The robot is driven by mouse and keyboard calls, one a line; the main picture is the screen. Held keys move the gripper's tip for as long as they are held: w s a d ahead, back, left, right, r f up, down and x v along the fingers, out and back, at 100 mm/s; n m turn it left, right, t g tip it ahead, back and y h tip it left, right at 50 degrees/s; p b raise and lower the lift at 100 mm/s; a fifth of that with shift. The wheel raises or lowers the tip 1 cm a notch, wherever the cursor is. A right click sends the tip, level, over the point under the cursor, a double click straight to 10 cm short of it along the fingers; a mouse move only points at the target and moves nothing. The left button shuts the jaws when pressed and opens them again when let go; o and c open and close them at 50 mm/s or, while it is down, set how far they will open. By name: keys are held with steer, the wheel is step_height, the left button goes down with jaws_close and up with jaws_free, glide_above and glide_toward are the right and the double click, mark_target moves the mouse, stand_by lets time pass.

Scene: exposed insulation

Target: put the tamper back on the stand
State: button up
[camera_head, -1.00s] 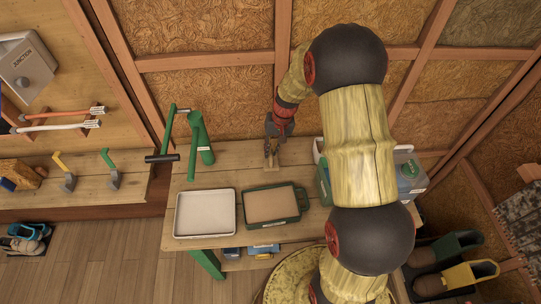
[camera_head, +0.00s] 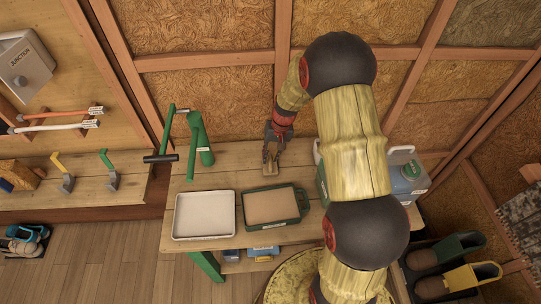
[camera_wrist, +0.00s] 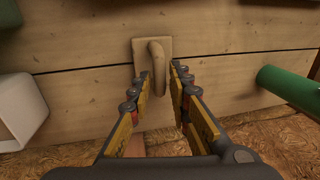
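A small wooden piece (camera_head: 271,170) with a square base plate and a curved upright rests on the bench, near the back wall. I cannot tell from its shape whether it is the tamper or the stand. In the wrist view the curved wooden upright (camera_wrist: 158,65) reaches down between the fingers of my gripper (camera_wrist: 160,85). The fingers are apart, with a gap beside the upright. In the head view my gripper (camera_head: 272,150) is just above and behind the wooden piece. No other clear tamper or stand shows.
A white tray (camera_head: 204,236) and a green-rimmed tray (camera_head: 301,207) of brown material lie at the bench front. A grey-blue container (camera_head: 408,180) stands right. Bare planks (camera_head: 225,175) lie between.

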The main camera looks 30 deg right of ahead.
steer(key=shift+o, duration=0.9)
steer(key=shift+r, duration=0.3)
step_height(320, 180, up, 11)
steer(key=d+p, duration=0.2)
steer(key=p, duration=0.1)
step_height(320, 180, up, 10)
steer(key=f+n, duration=0.1)
glide_above(276, 164)
steer(key=s+a, duration=0.3)
steer(key=a, duration=0.1)
steer(key=s+a+r+n+t, duration=0.1)
steer(key=s+a+r, duration=0.2)
steer(key=s+r, duration=0.2)
steer(key=s+a+r+n+t+h, duration=0.1)
steer(key=s+a+r+t, duration=0.1)
steer(key=s+r, duration=0.3)
steer(key=s+a+r+n+t+h, duration=0.1)
steer(key=s+a+r, duration=0.3)
steer(key=s, duration=0.8)
steer(key=shift+a+r+n+t, duration=0.3)
steer(key=shift+r+t, duration=0.1)
steer(key=shift+r, duration=0.1)
